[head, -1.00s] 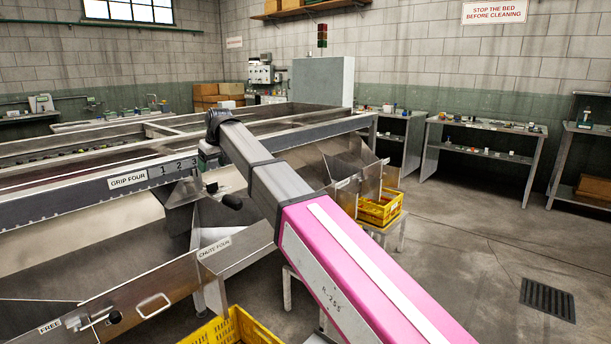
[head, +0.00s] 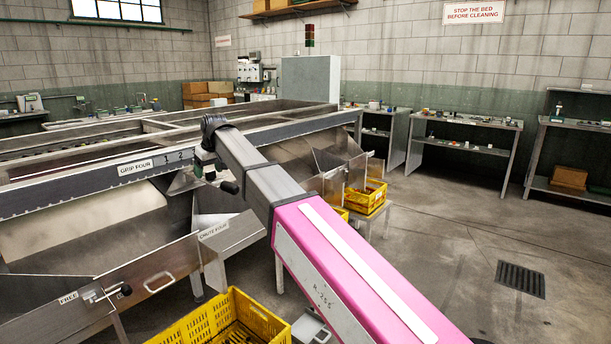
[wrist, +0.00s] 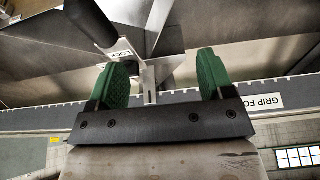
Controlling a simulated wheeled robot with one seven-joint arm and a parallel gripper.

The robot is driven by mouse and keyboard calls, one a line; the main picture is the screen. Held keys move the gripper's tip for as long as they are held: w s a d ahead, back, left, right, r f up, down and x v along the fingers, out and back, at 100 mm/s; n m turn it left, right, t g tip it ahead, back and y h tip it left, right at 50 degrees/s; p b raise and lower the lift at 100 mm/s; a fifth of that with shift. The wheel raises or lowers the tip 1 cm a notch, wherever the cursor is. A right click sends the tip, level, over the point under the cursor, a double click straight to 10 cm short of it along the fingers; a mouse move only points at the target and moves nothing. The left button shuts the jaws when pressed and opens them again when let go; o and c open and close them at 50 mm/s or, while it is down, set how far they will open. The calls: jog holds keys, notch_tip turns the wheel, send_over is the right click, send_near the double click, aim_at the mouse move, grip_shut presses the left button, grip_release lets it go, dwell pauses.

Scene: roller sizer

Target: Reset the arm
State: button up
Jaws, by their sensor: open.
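My gripper (wrist: 163,75) has two green-padded fingers, spread apart with nothing clamped between them. In the wrist view, a thin metal bracket with a small lock label (wrist: 124,52) shows beyond the gap, and a dark knob handle (wrist: 92,22) lies above the left finger. I cannot tell how far off they are. In the head view, my arm with its pink link (head: 350,270) reaches up and left to the sizer's side, by the rail labelled GRIP FOUR (head: 135,167). The gripper's fingers are hard to make out there.
Chute four (head: 214,230) and a latched panel labelled FREE (head: 68,298) lie left of my arm. A yellow crate (head: 262,322) stands in front, another (head: 372,197) on a stand behind. Open floor with a drain grate (head: 520,279) lies right; workbenches line the wall.

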jog(key=s+d+f+m+g+h, duration=0.1)
jog(key=d+f+m, duration=0.2)
jog(key=d+f, duration=1.05)
jog(key=s+d+f+m+h, duration=0.1)
jog(key=s+d+f+m, duration=0.1)
jog(key=d+f, duration=1.15)
jog(key=s+d+f+m, duration=0.1)
jog(key=s+d+f, duration=0.3)
jog(key=d, duration=0.4)
jog(key=s+d+f+m+g+h, duration=0.1)
jog(key=s+d+f+m, duration=0.1)
jog(key=s+d+f, duration=0.2)
jog(key=s+d+f+m, duration=0.2)
jog(key=s+d+f, duration=0.2)
jog(key=s+d, duration=0.5)
jog(key=d, duration=0.4)
jog(key=shift+d+f+g, duration=0.4)
